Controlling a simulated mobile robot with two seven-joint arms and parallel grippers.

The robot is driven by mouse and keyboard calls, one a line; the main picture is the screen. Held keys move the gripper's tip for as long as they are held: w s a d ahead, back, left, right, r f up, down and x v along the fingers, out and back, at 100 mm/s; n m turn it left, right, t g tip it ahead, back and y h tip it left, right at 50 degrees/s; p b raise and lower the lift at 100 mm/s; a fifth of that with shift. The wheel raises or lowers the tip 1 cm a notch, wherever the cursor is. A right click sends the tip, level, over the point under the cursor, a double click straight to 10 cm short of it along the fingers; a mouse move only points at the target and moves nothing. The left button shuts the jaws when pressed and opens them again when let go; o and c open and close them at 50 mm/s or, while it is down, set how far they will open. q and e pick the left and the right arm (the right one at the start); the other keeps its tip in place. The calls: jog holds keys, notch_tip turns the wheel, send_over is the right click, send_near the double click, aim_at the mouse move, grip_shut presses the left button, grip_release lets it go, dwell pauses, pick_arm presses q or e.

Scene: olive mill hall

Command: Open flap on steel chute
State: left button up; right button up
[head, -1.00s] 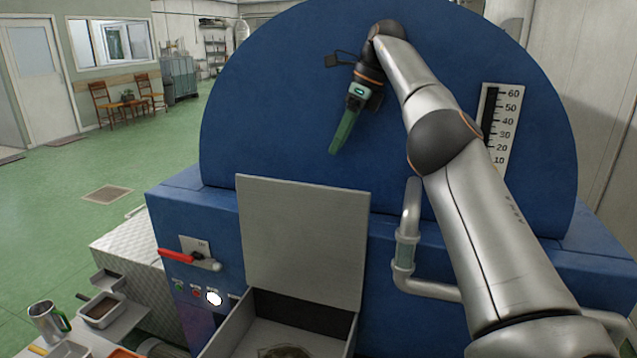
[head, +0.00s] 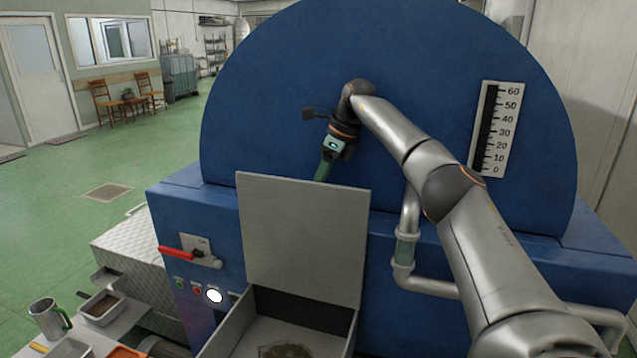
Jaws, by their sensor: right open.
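The steel chute (head: 338,321) is an open-topped grey box at the bottom centre, with something brownish on its floor. Its flap (head: 303,240), a flat grey plate, stands raised above the back of the box, leaving the opening uncovered. My right gripper (head: 323,171) is open, pointing down just behind the flap's upper edge. The flap hides its green fingertips, so I cannot tell whether they touch the plate. My left gripper is out of view.
A blue machine housing (head: 420,60) fills the space behind, with a level gauge (head: 495,130) and a bent pipe (head: 405,250) at right. A red-handled valve (head: 178,253) sits left of the flap. A metal jug (head: 46,318) and trays stand lower left.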

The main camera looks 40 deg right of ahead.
grip_shut()
dwell(0.4)
dwell(1.1)
